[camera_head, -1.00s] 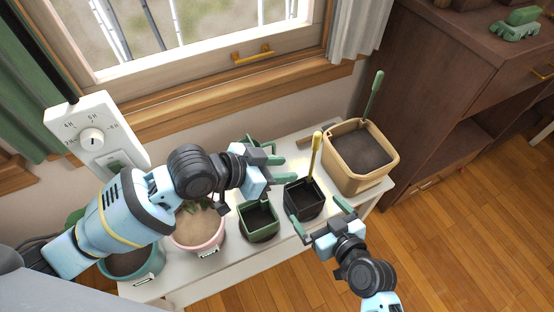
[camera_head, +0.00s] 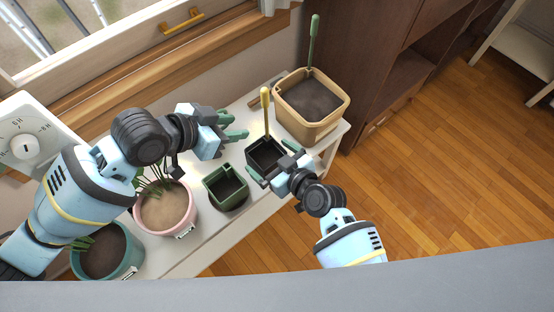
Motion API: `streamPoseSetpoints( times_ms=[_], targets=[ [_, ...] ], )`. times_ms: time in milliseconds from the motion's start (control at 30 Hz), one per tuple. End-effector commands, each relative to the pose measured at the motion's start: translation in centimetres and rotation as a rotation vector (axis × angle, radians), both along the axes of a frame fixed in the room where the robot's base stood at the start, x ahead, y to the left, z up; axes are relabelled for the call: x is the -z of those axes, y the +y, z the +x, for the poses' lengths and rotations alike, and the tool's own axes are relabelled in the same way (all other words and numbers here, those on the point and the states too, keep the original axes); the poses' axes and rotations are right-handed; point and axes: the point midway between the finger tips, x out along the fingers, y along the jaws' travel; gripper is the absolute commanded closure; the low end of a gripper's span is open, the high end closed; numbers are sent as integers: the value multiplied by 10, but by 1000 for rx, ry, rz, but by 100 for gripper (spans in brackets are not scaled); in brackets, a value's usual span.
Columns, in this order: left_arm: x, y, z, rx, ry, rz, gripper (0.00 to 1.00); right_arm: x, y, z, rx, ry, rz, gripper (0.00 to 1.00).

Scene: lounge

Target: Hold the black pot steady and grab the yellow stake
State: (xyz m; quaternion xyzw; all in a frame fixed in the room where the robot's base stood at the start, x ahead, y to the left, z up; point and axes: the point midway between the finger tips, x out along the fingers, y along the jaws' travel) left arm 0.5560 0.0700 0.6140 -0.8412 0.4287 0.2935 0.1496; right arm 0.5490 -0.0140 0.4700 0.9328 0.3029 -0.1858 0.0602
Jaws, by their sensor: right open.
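The black pot (camera_head: 262,158) is a small square pot of dark soil on the white bench. The yellow stake (camera_head: 265,112) stands upright in it, at its far side. My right gripper (camera_head: 272,163) is open, with its green fingers at the pot's near side, one by the left corner and one by the right. I cannot tell whether they touch the pot. My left gripper (camera_head: 242,127) is open and empty, left of the stake and apart from it, its fingers pointing right towards it.
A green square pot (camera_head: 225,188) stands close on the left, then a pink pot (camera_head: 166,213) and a teal pot (camera_head: 107,252). A large tan planter (camera_head: 312,107) with a green stake (camera_head: 313,42) stands on the right. A window and wall are behind.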

Motion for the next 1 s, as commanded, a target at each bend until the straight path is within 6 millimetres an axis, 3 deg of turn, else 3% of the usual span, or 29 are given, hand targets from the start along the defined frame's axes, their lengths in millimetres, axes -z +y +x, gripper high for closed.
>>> streamPoseSetpoints(
  times_ms=[233, 667, 1000],
  targets=[
    [0, 0, 0, 0, -1, -1, 64, 8, 12, 16, 0, 0, 0, 0],
    [0, 0, 0, 0, -1, -1, 64, 10, 15, 20, 0, -1, 1, 1],
    [0, 0, 0, 0, -1, -1, 64, 10, 15, 20, 0, 0, 0, 46]
  ],
)
